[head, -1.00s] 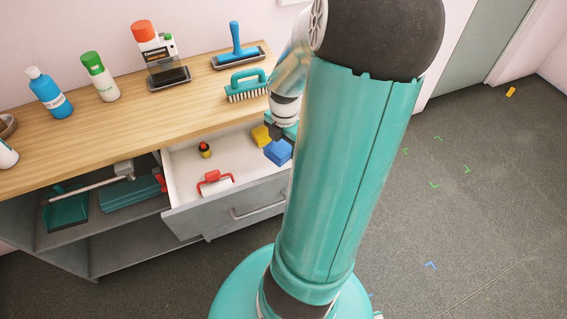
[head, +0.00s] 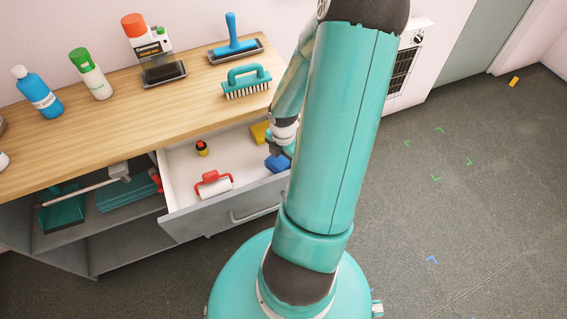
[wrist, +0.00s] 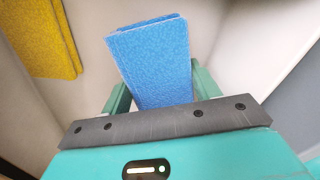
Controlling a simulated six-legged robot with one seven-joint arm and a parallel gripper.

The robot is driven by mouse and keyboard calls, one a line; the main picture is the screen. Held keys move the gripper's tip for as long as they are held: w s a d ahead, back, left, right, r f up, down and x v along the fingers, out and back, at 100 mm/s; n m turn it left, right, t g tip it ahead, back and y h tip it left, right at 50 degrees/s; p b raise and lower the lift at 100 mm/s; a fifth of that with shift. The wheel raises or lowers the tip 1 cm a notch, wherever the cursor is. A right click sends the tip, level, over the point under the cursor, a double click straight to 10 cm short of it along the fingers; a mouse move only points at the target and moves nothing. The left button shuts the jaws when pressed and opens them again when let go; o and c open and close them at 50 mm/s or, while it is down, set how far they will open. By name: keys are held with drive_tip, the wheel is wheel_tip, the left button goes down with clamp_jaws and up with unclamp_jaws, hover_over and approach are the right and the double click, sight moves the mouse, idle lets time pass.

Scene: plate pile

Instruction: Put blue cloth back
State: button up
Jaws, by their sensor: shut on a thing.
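The blue cloth (head: 277,163) is a folded, thick pad in the right part of the open drawer (head: 183,185), close to its front wall. My gripper (head: 279,149) reaches down into the drawer from above and is shut on the blue cloth. In the wrist view, the blue cloth (wrist: 155,60) sticks out from between the two teal fingers of my gripper (wrist: 160,92). Its near end is hidden behind the gripper body. I cannot tell whether the cloth touches the drawer floor.
A yellow cloth (head: 260,132) lies behind the blue one. A red-handled roller (head: 213,184) and a small dark and yellow item (head: 202,148) are also in the drawer. Bottles and brushes stand on the wooden counter (head: 130,115).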

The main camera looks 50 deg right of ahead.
sight(284, 165)
drive_tip(key=shift+f, duration=2.1)
drive_tip(key=shift+d, duration=0.1)
drive_tip(key=shift+f, duration=0.25)
